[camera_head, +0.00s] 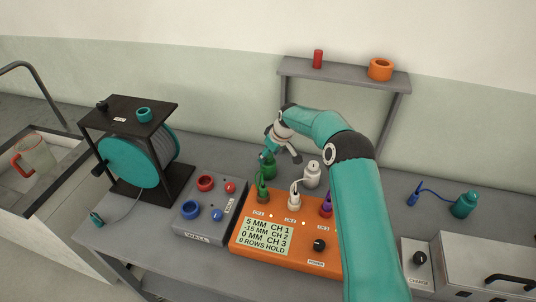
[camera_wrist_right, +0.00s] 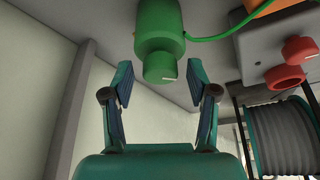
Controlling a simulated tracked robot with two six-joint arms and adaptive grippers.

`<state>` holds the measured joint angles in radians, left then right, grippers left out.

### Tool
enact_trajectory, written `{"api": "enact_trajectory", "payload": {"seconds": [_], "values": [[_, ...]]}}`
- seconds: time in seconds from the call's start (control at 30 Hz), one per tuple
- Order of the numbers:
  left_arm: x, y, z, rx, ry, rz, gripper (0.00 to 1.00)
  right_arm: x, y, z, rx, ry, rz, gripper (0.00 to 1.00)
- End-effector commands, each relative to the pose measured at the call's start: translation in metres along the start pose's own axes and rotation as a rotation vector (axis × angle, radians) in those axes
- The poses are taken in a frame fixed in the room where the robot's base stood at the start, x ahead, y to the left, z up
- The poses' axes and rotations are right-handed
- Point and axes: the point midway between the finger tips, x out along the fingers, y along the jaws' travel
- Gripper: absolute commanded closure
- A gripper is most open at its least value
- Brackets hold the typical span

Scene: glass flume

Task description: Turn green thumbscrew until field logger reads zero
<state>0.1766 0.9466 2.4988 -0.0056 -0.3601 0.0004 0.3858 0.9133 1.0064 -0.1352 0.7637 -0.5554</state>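The field logger is an orange box (camera_head: 284,263) on the bench. Its screen (camera_head: 267,237) reads 5 MM CH 1, -15 MM CH 2, 0 MM CH 3 and 0 ROWS HOLD. A green cylindrical unit (camera_head: 268,170) stands behind it, cabled to a green plug (camera_head: 262,192). In the right wrist view its body (camera_wrist_right: 158,22) ends in a narrower green thumbscrew (camera_wrist_right: 160,67). My right gripper (camera_head: 281,153) is above the unit. Its fingers (camera_wrist_right: 160,82) are open on either side of the thumbscrew, with gaps visible. My left gripper is not in view.
A white unit (camera_head: 312,174) stands close right of the green one. A grey box with red and blue knobs (camera_head: 203,212) and a teal cable reel (camera_head: 130,162) are left. A shelf (camera_head: 345,74) stands behind.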

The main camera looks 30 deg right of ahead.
Motion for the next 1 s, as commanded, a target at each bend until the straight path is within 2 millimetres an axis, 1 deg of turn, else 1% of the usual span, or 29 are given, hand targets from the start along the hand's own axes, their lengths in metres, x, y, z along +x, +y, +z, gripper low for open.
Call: {"api": "enact_trajectory", "payload": {"seconds": [0.03, 0.27, 0.3, 0.43, 0.6, 0.7, 1.0], "values": [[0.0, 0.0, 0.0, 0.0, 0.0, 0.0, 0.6, 0.0, 0.0, 0.0, 0.0, 0.0, 0.0, 0.54], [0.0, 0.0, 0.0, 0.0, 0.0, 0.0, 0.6, 0.0, 0.0, -0.001, -0.001, 0.0, 0.0, 0.92], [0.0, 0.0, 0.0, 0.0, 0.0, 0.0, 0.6, 0.0, 0.0, -0.001, -0.001, 0.0, 0.0, 0.99], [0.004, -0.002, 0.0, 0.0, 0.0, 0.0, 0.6, 0.001, -0.001, 0.0, 0.009, 0.0, 0.005, 0.99], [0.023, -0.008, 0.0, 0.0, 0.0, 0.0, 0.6, 0.004, -0.002, 0.001, 0.087, 0.001, 0.039, 0.99], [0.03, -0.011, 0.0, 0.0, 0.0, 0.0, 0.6, 0.003, -0.002, 0.0, 0.139, 0.002, 0.06, 0.99], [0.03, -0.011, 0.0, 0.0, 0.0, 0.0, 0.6, 0.0, -0.002, -0.002, 0.173, 0.001, 0.072, 0.99]]}}
